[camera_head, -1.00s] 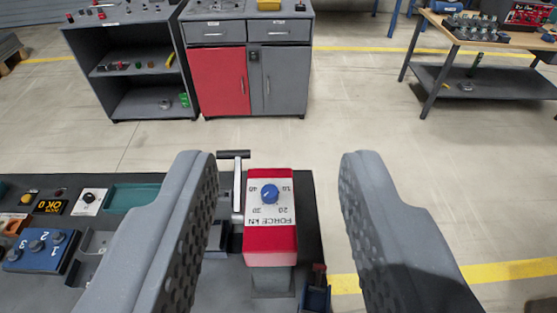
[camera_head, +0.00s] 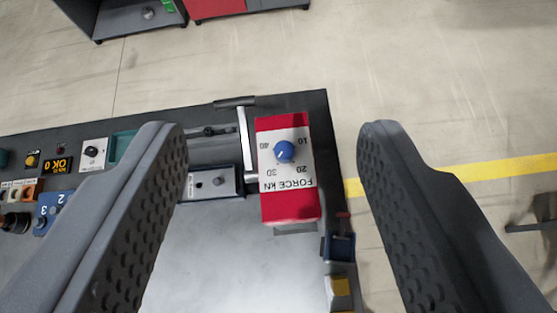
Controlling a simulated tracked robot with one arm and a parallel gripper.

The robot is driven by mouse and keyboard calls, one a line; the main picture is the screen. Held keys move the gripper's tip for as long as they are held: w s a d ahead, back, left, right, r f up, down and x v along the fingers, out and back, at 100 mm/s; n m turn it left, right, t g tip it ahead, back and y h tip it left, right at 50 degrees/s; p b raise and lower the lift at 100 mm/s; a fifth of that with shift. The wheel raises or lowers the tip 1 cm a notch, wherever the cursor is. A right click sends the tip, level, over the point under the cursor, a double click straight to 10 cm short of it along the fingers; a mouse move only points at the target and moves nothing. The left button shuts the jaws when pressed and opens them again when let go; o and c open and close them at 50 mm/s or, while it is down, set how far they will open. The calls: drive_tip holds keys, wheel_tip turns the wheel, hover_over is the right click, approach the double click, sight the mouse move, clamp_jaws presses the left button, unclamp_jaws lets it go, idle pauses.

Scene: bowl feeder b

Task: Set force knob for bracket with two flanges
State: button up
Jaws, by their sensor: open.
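The force knob (camera_head: 284,151) is a small blue dial on a red and white box (camera_head: 290,203) labelled FORCE kN. Its scale marks 10, 20, 30 and 40 appear upside down around the knob. A light pointer mark shows on the knob, but its exact setting is too small to read. My gripper (camera_head: 275,145) is open and empty, its two grey fingers wide apart on either side of the box in the picture, not touching the knob. No bracket with two flanges can be made out.
The box stands near the far right corner of a dark bench (camera_head: 318,108). A metal lever (camera_head: 243,140) stands just left of it. A blue numbered button box (camera_head: 48,212), an OK display (camera_head: 58,164) and a teal tray (camera_head: 122,145) lie left. A blue bin (camera_head: 340,247) is below right.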

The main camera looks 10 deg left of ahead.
drive_tip(key=w+f+m+g+p, duration=0.2)
drive_tip(key=w+f+g+p, duration=0.5)
drive_tip(key=w, duration=0.4)
drive_tip(key=m+g+p, duration=0.1)
drive_tip(key=g+p, duration=0.3)
drive_tip(key=p, duration=0.4)
hover_over(284, 149)
drive_tip(key=shift+f, duration=7.3)
drive_tip(key=shift+f+p, duration=1.05)
drive_tip(key=shift+f, duration=3.75)
drive_tip(key=c, duration=1)
